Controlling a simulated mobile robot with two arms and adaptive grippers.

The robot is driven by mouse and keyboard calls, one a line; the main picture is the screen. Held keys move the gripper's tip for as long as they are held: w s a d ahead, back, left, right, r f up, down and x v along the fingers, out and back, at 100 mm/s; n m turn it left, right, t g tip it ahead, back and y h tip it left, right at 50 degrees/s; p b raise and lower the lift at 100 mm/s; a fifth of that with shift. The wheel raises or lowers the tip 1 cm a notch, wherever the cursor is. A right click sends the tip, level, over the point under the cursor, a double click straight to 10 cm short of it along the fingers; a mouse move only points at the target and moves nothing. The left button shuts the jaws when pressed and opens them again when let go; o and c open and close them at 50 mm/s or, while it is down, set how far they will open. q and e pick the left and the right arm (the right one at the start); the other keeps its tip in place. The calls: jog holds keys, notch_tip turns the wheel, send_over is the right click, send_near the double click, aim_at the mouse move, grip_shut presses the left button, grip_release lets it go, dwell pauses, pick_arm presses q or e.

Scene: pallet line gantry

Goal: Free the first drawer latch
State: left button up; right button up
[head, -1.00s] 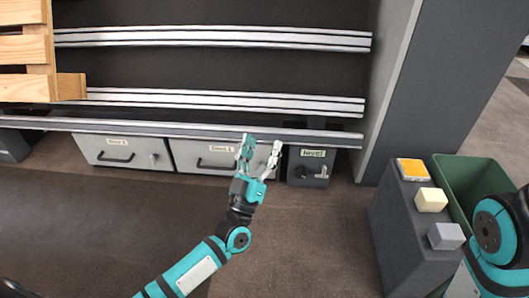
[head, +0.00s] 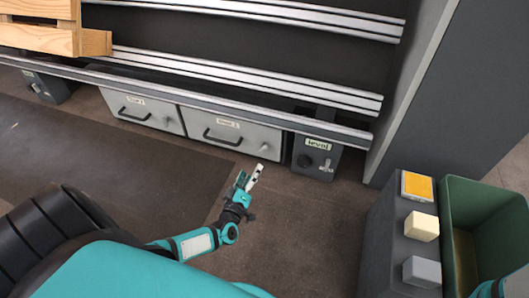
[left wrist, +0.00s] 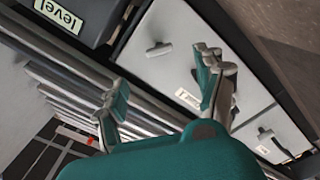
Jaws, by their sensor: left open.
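Two light grey drawers sit side by side under the rack, the left one (head: 150,119) and the right one (head: 247,139). Each has a dark bar handle and a small label, too small to read surely. A small light latch (head: 264,147) is on the right drawer's front, right of its handle. My left gripper (head: 250,176) is open and empty, in front of and below that drawer. In the left wrist view the latch (left wrist: 158,48) lies between and beyond the spread fingers (left wrist: 163,83), apart from them.
A dark box labelled "level" (head: 328,150) with a knob stands right of the drawers. A grey rail (head: 215,101) runs above them. A grey pedestal with buttons (head: 383,240) and a green bin (head: 488,195) stand at right. Floor before the drawers is clear.

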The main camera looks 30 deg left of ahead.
aim_at(262, 152)
pick_arm(q)
jog(key=b+x, duration=0.5)
jog(key=x, duration=0.5)
jog(key=shift+w+d+f, duration=0.1)
jog(key=shift+w+f, duration=0.05)
jog(key=shift+f, duration=0.05)
jog(key=shift+w+a+r, duration=0.2)
jog(key=shift+w, duration=0.5)
jog(key=shift+c, duration=0.2)
jog(key=c, duration=1.1)
